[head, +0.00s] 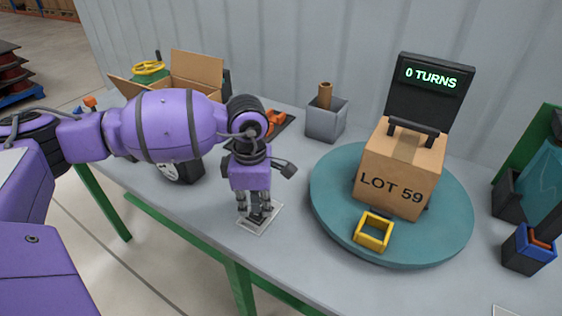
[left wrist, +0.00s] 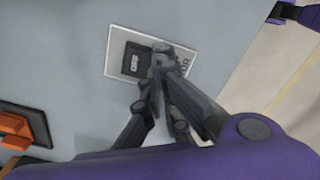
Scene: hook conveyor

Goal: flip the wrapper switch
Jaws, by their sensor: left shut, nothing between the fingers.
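The wrapper switch is a black block with a light mark (left wrist: 134,64) on a white plate (left wrist: 118,36) set flat on the grey table; dark lettering on the plate is partly covered. In the head view the plate (head: 250,227) lies in front of the turntable's left side. My left gripper (head: 257,214) points down over it, shut and empty. In the left wrist view its fingertips (left wrist: 160,64) are at the right side of the black block; I cannot tell whether they touch it. The lever's position is hidden. My right gripper is not in view.
A teal turntable (head: 330,205) holds a "LOT 59" carton (head: 397,172) and a yellow square frame (head: 372,232). A display (head: 432,77) behind reads "0 TURNS". A grey bin (head: 325,122), an open carton (head: 197,72) and a blue-black holder (head: 527,250) stand around. The table front is clear.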

